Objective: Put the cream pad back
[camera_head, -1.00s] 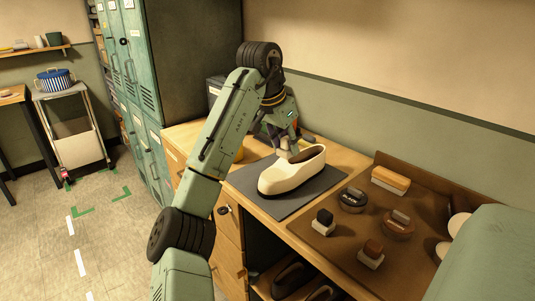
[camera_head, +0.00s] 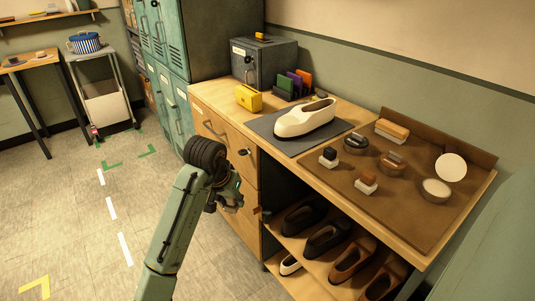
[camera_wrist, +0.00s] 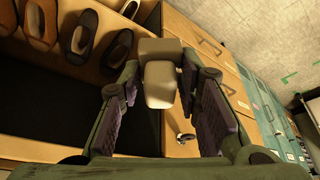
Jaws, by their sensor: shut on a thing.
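My gripper (camera_wrist: 161,80) is shut on the cream pad (camera_wrist: 161,88), a pale block with a grey-beige upper part, seen between the fingers in the wrist view. In the head view my gripper (camera_head: 230,198) hangs low in front of the drawer cabinet, and the pad is hard to make out there. A brown tray (camera_head: 395,222) lies on the right of the bench, with bare room on its surface. A cream shoe (camera_head: 304,119) rests on a grey mat (camera_head: 283,141), apart from my gripper.
The tray holds a wooden brush (camera_head: 391,130), small daubers (camera_head: 366,184), dark pieces (camera_head: 355,141) and an open round tin (camera_head: 435,190) with an upright pale disc (camera_head: 451,167). A yellow box (camera_head: 248,97) stands behind the mat. Dark and brown shoes (camera_head: 327,238) fill the shelf below.

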